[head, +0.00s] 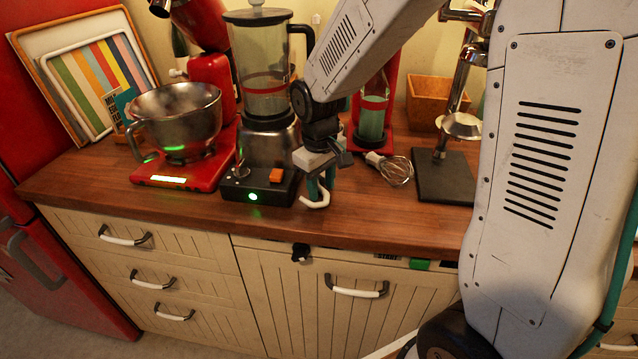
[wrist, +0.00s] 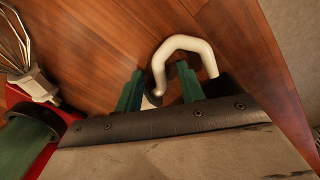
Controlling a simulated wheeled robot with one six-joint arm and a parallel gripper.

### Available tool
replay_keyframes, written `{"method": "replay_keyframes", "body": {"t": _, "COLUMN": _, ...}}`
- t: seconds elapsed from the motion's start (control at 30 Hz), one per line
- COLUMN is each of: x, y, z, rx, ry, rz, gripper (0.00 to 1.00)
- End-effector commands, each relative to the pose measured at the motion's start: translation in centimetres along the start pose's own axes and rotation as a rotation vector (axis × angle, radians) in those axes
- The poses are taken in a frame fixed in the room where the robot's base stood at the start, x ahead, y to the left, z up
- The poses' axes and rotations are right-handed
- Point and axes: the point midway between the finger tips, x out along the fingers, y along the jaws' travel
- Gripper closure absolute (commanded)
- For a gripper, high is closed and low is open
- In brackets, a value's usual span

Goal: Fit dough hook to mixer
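The dough hook (head: 317,201) is a thick, cream-white curved piece low over the front of the wooden counter, right of the blender. In the wrist view the hook (wrist: 184,43) loops out past my fingertips, one leg between the fingers. Whether it rests on the counter is unclear. My gripper (head: 321,182) points down at it. In the wrist view its green fingers (wrist: 160,88) stand apart, with a gap beside the hook's leg. The red mixer (head: 208,75) stands at the left with its head tilted up. Its steel bowl (head: 176,118) sits on the red base.
A blender (head: 264,90) with a dark base stands between mixer and gripper. A whisk (head: 392,168) lies right of my gripper and also shows in the wrist view (wrist: 30,75). A red stand with a green bottle (head: 372,115) is behind it. The counter's front strip (head: 215,208) is clear.

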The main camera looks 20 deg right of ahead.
Motion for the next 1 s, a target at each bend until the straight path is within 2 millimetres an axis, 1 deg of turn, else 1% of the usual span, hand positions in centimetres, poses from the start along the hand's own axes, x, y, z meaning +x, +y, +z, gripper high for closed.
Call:
{"method": "replay_keyframes", "body": {"t": 0.13, "x": 0.0, "y": 0.0, "z": 0.0, "rx": 0.0, "ry": 0.0, "rz": 0.0, "gripper": 0.61}}
{"method": "replay_keyframes", "body": {"t": 0.17, "x": 0.0, "y": 0.0, "z": 0.0, "rx": 0.0, "ry": 0.0, "rz": 0.0, "gripper": 0.67}}
{"method": "replay_keyframes", "body": {"t": 0.2, "x": 0.0, "y": 0.0, "z": 0.0, "rx": 0.0, "ry": 0.0, "rz": 0.0, "gripper": 0.78}}
{"method": "replay_keyframes", "body": {"t": 0.27, "x": 0.0, "y": 0.0, "z": 0.0, "rx": 0.0, "ry": 0.0, "rz": 0.0, "gripper": 0.95}}
{"method": "replay_keyframes", "body": {"t": 0.3, "x": -0.1, "y": 0.0, "z": 0.0, "rx": 0.0, "ry": 0.0, "rz": 0.0, "gripper": 1.0}}
{"method": "replay_keyframes", "body": {"t": 0.6, "x": -0.1, "y": 0.0, "z": 0.0, "rx": 0.0, "ry": 0.001, "rz": 0.0, "gripper": 1.0}}
{"method": "replay_keyframes", "body": {"t": 0.73, "x": -0.5, "y": 0.1, "z": 0.0, "rx": 0.0, "ry": 0.001, "rz": 0.001, "gripper": 1.0}}
{"method": "replay_keyframes", "body": {"t": 0.87, "x": -1.7, "y": 0.1, "z": -0.1, "rx": 0.0, "ry": 0.004, "rz": 0.002, "gripper": 1.0}}
{"method": "replay_keyframes", "body": {"t": 1.0, "x": -3.7, "y": 0.2, "z": -0.1, "rx": 0.0, "ry": 0.004, "rz": 0.002, "gripper": 1.0}}
